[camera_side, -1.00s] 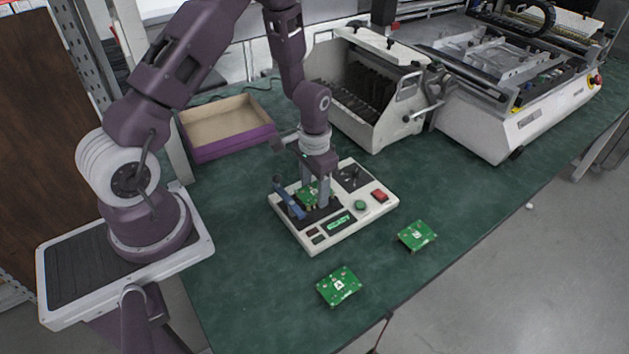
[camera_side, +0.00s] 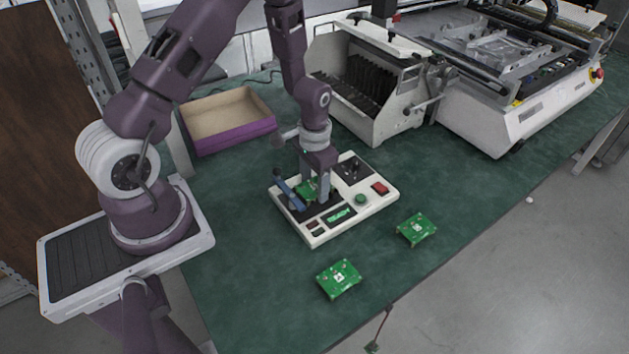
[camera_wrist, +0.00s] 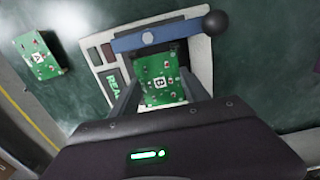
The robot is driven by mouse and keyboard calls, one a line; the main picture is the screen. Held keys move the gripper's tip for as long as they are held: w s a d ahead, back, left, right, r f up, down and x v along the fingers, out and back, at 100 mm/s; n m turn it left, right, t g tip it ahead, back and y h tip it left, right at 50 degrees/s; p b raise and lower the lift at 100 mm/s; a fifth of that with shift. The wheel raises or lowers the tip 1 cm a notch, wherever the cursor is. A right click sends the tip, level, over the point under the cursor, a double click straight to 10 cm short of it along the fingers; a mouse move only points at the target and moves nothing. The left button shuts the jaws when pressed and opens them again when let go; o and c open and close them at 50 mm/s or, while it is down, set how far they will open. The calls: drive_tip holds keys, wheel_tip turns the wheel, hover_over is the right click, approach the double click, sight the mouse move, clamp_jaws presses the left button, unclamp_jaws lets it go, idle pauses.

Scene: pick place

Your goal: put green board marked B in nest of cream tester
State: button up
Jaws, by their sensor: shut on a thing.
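The green board marked B (camera_wrist: 160,80) is between the fingers of my gripper (camera_wrist: 158,95) in the wrist view, and they are shut on it. In the side view the board (camera_side: 308,190) shows partly behind my gripper (camera_side: 316,192), over the dark nest area of the cream tester (camera_side: 325,238). The tester's blue lever bar (camera_wrist: 158,36) lies just beyond the board's far edge in the wrist view. The gripper fingers hide part of the nest, so I cannot tell whether the board is fully seated.
A green board marked A (camera_side: 339,279) and another green board (camera_side: 416,229) lie on the green mat in front of the tester. A purple-sided box (camera_side: 235,143) stands behind left. A cream rack machine (camera_side: 385,120) stands close behind the tester.

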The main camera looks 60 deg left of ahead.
drive_tip(key=shift+f, duration=0.25)
idle(0.3)
drive_tip(key=shift+f, duration=0.2)
drive_tip(key=o, duration=1.2)
drive_tip(key=c, duration=0.3)
drive_tip(key=shift+c, duration=0.2)
drive_tip(key=shift+r, duration=0.1)
drive_tip(key=shift+r, duration=3.4)
